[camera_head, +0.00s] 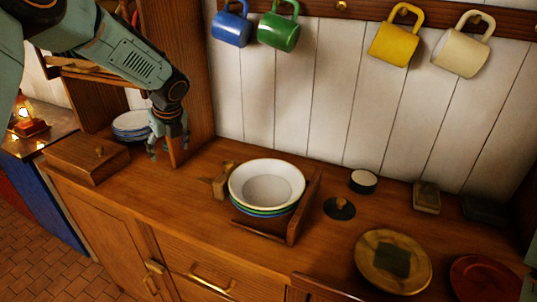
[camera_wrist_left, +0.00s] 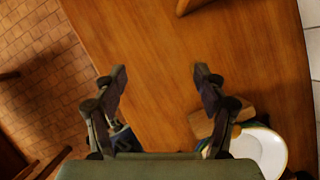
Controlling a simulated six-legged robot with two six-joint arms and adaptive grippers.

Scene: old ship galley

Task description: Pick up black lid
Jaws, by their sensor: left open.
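The black lid (camera_head: 340,208) is a flat dark disc with a small brown knob. It lies on the wooden counter, right of the stacked bowls, in the head view. I cannot make it out in the left wrist view. My left gripper (camera_head: 168,145) is over the left part of the counter near the wooden post, well left of the lid. In the left wrist view its fingers (camera_wrist_left: 160,74) are spread with nothing between them. My right gripper is not in view.
White-topped bowls (camera_head: 267,183) sit in a wooden holder between my left gripper and the lid. A black-and-white round container (camera_head: 363,181) stands behind the lid. A round wooden board (camera_head: 368,274) is in front right. A wooden box (camera_head: 85,160) stands left. Mugs hang above.

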